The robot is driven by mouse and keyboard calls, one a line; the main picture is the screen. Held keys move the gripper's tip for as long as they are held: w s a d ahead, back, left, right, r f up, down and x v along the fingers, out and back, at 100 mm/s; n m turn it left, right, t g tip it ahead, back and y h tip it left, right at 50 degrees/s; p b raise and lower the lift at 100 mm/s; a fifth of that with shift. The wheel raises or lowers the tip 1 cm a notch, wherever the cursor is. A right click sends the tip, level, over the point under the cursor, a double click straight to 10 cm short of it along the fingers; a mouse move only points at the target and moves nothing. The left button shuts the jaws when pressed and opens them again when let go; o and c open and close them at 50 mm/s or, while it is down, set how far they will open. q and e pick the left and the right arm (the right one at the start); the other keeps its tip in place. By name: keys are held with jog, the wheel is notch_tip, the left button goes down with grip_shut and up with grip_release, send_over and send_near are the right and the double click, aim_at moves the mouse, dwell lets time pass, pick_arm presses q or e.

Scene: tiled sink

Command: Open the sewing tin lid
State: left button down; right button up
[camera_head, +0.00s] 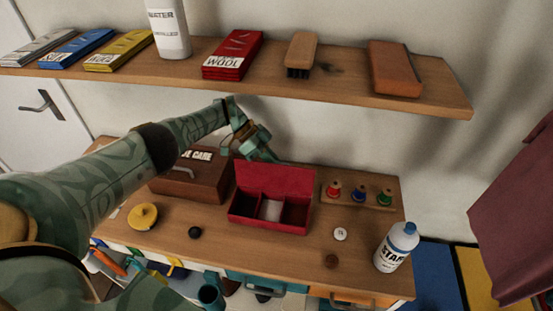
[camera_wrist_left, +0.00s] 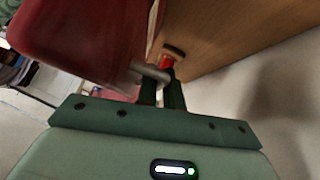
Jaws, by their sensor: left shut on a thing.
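The sewing tin (camera_head: 268,222) is a red box on the wooden worktop, with several compartments showing. Its red lid (camera_head: 275,180) stands raised at the back, roughly upright. My left gripper (camera_head: 268,155) is behind the lid's upper edge. In the left wrist view the lid (camera_wrist_left: 85,35) fills the upper left, and the gripper's fingers (camera_wrist_left: 162,92) are shut at a pale bar-like handle (camera_wrist_left: 150,72) beside it. The exact grip is partly hidden. My right gripper is not in view.
A brown wooden box (camera_head: 190,178) stands left of the tin. A spool rack (camera_head: 358,203) and a white bottle (camera_head: 396,248) stand to the right. A yellow round object (camera_head: 143,216) lies at the left. A loaded wooden shelf (camera_head: 345,85) hangs above the arm.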

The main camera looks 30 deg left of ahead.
pick_arm(q)
jog(key=shift+f, duration=0.1)
dwell(0.4)
jog(key=c, duration=1.8)
grip_release()
jog(key=shift+d, duration=0.1)
jog(key=v, duration=0.7)
jog(key=shift+w+a+b, duration=0.15)
jog(key=shift+a+b, duration=0.1)
jog(key=shift+b, duration=0.15)
